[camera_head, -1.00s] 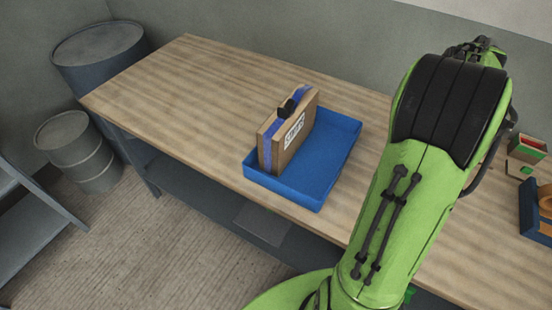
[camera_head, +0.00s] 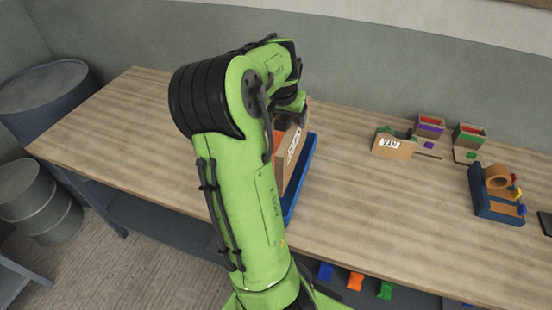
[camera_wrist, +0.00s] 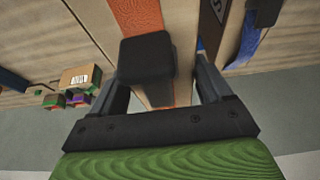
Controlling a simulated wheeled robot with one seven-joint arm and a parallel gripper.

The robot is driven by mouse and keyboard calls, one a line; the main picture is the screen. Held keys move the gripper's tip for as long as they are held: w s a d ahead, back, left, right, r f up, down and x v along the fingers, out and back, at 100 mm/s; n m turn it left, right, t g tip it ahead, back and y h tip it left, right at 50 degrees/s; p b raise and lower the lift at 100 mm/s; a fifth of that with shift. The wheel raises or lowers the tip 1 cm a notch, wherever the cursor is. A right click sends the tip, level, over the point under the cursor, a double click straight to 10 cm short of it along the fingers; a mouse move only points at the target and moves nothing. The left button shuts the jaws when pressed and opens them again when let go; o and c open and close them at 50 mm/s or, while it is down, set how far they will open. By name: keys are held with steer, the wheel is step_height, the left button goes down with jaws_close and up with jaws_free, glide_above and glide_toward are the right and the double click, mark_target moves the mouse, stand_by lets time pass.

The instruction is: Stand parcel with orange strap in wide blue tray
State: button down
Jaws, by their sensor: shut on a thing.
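My gripper (camera_wrist: 163,82) is shut on the parcel with the orange strap (camera_wrist: 138,14), with the parcel's black handle block between the fingers. In the head view this labelled parcel (camera_head: 293,160) stands roughly upright at the right part of the wide blue tray (camera_head: 303,178), partly behind my arm. I cannot tell whether its base touches the tray floor. A second parcel with a blue strap (camera_wrist: 245,42) and a black knob is beside it, to the right in the wrist view; my arm hides it in the head view.
A labelled carton with green parts (camera_head: 393,147) stands to the right on the table. Behind it are small open boxes with purple (camera_head: 430,125) and green (camera_head: 470,135) fronts. A blue holder with a tape roll (camera_head: 495,195) is at far right. The table left of my arm is clear.

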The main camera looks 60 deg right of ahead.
step_height(320, 180, down, 8)
steer(key=shift+r+b, duration=0.2)
steer(key=shift+b, duration=0.4)
